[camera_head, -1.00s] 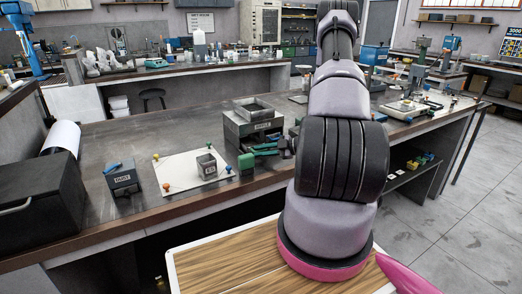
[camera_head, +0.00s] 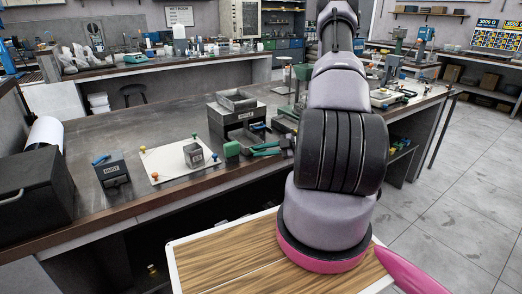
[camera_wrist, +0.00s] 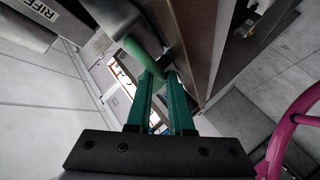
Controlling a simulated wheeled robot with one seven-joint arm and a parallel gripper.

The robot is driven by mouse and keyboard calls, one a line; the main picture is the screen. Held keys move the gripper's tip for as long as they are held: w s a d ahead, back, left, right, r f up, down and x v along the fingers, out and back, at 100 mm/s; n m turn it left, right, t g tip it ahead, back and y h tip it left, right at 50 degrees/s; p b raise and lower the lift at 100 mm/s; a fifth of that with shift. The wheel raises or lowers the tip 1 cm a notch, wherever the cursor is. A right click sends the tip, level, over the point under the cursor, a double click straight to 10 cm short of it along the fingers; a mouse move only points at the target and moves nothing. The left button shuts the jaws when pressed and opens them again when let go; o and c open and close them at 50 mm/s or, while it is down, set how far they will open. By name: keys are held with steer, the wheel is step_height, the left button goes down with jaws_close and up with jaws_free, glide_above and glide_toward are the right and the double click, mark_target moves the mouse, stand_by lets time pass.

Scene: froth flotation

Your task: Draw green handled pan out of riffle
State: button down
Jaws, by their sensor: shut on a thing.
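The riffle (camera_head: 238,119) is a grey box with an open hopper on top, standing near the front edge of the bench. In the wrist view its lettered side (camera_wrist: 40,8) shows at the top left. A green handle (camera_head: 231,149) sticks out low in front of the riffle; it shows as a green bar in the wrist view (camera_wrist: 143,55). My gripper (camera_wrist: 161,77) has teal fingers closed at this handle, and their tips overlap its near end. In the head view the fingers (camera_head: 245,150) reach it from the right. The pan body is mostly hidden.
A white mat (camera_head: 161,173) with coloured pegs holds a small labelled grey box (camera_head: 194,155). A dark box with a blue handle (camera_head: 111,170) stands left of it, and a large black case (camera_head: 35,197) at the far left. The bench's front edge (camera_head: 150,207) runs below.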

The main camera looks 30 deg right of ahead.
steer(key=shift+s, duration=0.45)
steer(key=c, duration=0.7)
jaws_free()
steer(key=shift+d, duration=0.1)
steer(key=v, duration=1)
steer(key=shift+s+d, duration=0.2)
steer(key=shift+d, duration=0.1)
